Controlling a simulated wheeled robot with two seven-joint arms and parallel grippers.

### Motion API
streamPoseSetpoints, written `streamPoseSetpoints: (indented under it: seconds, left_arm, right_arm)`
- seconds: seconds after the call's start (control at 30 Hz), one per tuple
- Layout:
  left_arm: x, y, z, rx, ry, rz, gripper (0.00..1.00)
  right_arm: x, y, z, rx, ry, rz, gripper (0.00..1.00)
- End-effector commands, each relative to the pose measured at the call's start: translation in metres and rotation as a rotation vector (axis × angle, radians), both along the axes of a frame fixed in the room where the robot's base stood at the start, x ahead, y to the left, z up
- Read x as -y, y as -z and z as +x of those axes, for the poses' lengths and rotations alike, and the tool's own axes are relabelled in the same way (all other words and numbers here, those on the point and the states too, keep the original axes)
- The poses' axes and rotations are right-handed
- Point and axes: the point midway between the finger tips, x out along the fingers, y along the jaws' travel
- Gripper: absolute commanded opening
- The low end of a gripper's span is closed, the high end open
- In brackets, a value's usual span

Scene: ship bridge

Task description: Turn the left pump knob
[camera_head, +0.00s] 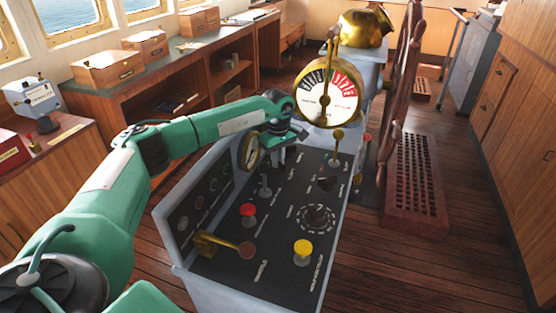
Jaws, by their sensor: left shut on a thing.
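The console panel (272,262) is dark, slopes toward me and carries several knobs and levers. My left gripper (283,160) points down at the far left part of this panel, just right of a round brass gauge (249,152). It is shut on a small knob there, mostly hidden by the fingers and wrist. The labels are too small to read, so I cannot confirm from them that it is the left pump knob. My right gripper is not in view.
Close to the gripper stand a grey knob (265,183), a red knob (248,211) and a brass lever (338,137). A yellow knob (303,248) and black dial (316,217) are nearer. The brass telegraph (328,92) rises behind; the wooden wheel (398,80) stands right.

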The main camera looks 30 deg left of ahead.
Motion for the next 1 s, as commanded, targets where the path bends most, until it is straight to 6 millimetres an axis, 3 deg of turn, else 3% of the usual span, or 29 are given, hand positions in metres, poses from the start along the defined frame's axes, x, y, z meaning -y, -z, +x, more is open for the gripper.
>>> streamPoseSetpoints:
  seconds: [0.27, 0.3, 0.4, 0.77, 1.0]
  left_arm:
    - [0.001, -0.001, 0.001, 0.003, 0.002, -0.001, 0.00]
    - [0.001, -0.001, 0.001, 0.003, 0.002, -0.001, 0.20]
    - [0.000, -0.001, 0.001, 0.002, 0.002, -0.001, 0.34]
    - [0.000, -0.006, 0.001, 0.002, 0.001, 0.000, 0.34]
    - [0.000, -0.050, 0.001, 0.006, 0.001, 0.000, 0.34]
  right_arm:
    - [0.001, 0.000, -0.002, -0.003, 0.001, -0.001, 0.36]
    - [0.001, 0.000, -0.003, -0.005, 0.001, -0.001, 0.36]
    - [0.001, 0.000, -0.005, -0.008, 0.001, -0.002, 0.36]
    - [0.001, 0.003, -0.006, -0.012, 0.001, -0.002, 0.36]
    - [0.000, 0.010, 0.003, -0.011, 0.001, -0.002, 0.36]
